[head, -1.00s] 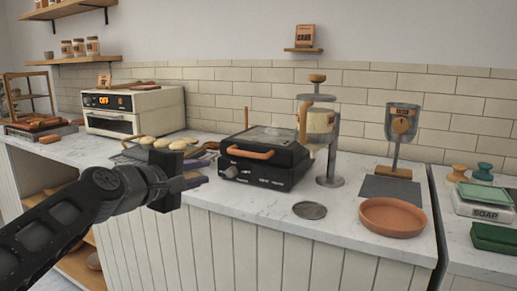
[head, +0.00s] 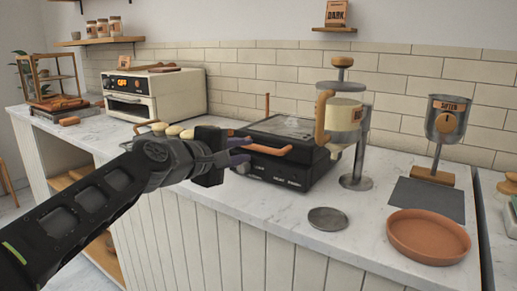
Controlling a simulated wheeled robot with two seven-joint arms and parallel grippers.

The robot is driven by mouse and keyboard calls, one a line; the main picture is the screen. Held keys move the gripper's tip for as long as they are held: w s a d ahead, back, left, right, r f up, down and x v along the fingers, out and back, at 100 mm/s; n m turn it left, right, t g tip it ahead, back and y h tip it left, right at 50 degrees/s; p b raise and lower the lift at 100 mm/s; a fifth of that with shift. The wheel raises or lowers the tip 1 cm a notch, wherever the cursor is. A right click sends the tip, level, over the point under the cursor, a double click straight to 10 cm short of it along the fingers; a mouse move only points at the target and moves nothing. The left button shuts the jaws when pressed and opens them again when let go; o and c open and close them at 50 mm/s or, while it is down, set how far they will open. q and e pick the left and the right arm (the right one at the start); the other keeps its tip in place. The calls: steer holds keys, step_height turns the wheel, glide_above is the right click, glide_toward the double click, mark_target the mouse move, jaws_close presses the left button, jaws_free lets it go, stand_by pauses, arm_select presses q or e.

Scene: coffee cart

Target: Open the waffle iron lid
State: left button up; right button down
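The black waffle iron (head: 318,166) stands on the marble counter with its lid (head: 290,128) down. A curved wooden handle (head: 285,152) runs along the lid's front. My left gripper (head: 242,151) is at the left end of that handle, overlapping the iron's front left in the head view. Its two fingertips show apart, with nothing seen held between them. I cannot tell whether they touch the handle. The gripper hides the iron's left front corner. My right gripper is not in view.
A batter dispenser (head: 344,115) stands close to the iron's right. A dark disc (head: 328,219), a terracotta dish (head: 428,238) and a sifter (head: 445,119) are further right. A toaster oven (head: 150,96) and round pastries (head: 172,130) are to the left. Counter front is mostly clear.

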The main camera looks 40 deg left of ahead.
mark_target(256, 149)
arm_select(q)
steer(key=b+x, duration=0.1)
steer(key=x, duration=0.5)
steer(key=shift+w+f, duration=0.1)
steer(key=shift+w, duration=0.25)
steer(key=shift+c, duration=0.4)
jaws_close()
steer(key=shift+f, duration=0.1)
stand_by(0.6)
